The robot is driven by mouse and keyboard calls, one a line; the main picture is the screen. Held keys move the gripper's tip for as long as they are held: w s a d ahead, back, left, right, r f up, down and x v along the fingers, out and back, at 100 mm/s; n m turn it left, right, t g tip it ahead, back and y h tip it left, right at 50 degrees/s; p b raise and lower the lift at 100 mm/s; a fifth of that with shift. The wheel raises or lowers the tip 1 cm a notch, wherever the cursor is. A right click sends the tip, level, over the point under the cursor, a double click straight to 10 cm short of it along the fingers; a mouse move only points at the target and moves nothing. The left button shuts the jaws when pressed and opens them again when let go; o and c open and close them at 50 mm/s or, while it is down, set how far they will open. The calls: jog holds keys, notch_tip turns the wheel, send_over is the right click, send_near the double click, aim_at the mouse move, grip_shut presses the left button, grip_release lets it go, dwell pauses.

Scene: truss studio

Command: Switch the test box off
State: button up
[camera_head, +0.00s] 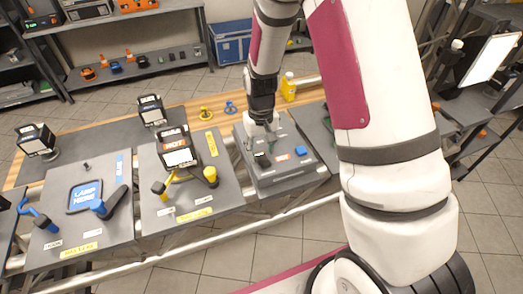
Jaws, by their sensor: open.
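What looks like the test box is a low grey box (288,178) on the bench, right of the middle of the picture. My gripper (263,136) points down over the back left part of the box, open. I see nothing held in it. The fingers are small here, and I cannot tell whether they touch the box. My gripper hides part of the box's top.
Left of the box stand a grey panel with a lamp marked HOT (179,150) and yellow-ended handles, and a panel reading LAMP HERE (86,196). A yellow bottle (289,88) stands behind the box. A rail (215,229) runs along the bench front. My arm covers the right side.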

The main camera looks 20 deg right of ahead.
jog(key=shift+f, duration=0.4)
grip_shut()
jog(key=shift+s+r+t+p, duration=0.25)
jog(key=shift+s+t+p, duration=0.15)
jog(key=shift+t+p, duration=0.35)
jog(key=p, duration=0.1)
jog(key=t+p, duration=0.1)
jog(key=shift+s+r+t+p, duration=0.15)
jog(key=shift+s+t+p, duration=0.1)
jog(key=shift+s+p, duration=0.05)
jog(key=shift+s+t+p, duration=0.1)
jog(key=shift+t+p, duration=0.6)
jog(key=shift+t, duration=0.3)
